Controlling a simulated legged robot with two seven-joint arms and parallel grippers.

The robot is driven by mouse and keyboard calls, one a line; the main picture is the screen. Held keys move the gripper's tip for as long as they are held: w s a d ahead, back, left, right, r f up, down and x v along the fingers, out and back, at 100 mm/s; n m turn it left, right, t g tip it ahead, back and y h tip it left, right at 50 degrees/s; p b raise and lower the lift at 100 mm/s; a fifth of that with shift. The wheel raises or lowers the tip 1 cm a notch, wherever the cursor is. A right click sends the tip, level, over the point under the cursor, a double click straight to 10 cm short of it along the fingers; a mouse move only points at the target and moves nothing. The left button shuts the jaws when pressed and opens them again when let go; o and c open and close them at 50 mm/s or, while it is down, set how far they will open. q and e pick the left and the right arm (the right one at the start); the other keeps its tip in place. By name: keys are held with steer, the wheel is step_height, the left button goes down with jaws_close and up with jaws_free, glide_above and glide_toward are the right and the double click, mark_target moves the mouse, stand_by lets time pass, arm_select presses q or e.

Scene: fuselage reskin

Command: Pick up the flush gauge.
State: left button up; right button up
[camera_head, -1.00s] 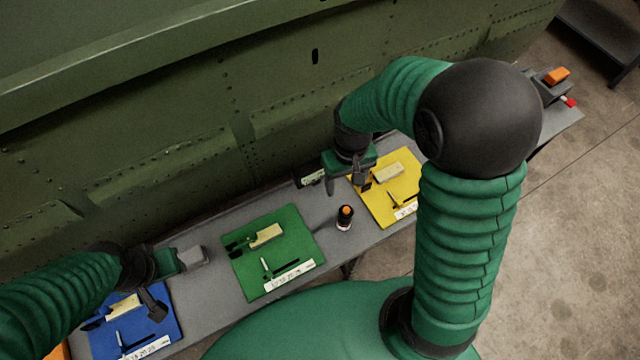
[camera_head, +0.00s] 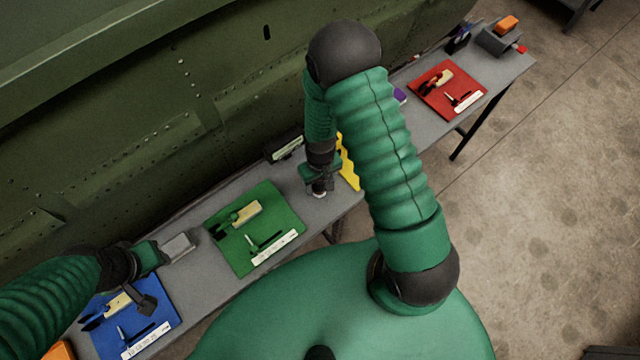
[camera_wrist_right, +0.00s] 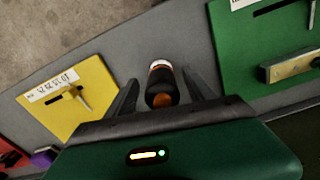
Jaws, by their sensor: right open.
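The flush gauge, which I take to be the small black cylinder with an orange top and a pale band, shows in the right wrist view (camera_wrist_right: 161,85). It stands on the grey bench between the two spread fingers of my right gripper (camera_wrist_right: 160,92), with gaps at its sides. In the head view my right gripper (camera_head: 320,187) points down over the gauge and hides most of it; only a pale bit shows below the fingers. My left gripper (camera_head: 163,273) is spread open and empty above the blue mat's upper edge.
The bench (camera_head: 210,283) carries a blue mat (camera_head: 100,318), a green mat (camera_head: 228,258), a partly hidden yellow mat (camera_head: 347,170) and a red mat (camera_head: 432,98), with tools on them. A dark box (camera_head: 284,149) stands behind. The green fuselage panel (camera_head: 120,120) rises along the back.

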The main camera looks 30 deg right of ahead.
steer(key=shift+w+a+f, duration=0.1)
steer(key=shift+w+f, duration=0.05)
steer(key=shift+f, duration=0.05)
steer(key=shift+w, duration=0.1)
steer(key=shift+c, duration=0.6)
steer(key=c, duration=1.2)
jaws_close()
steer(key=shift+r, duration=0.15)
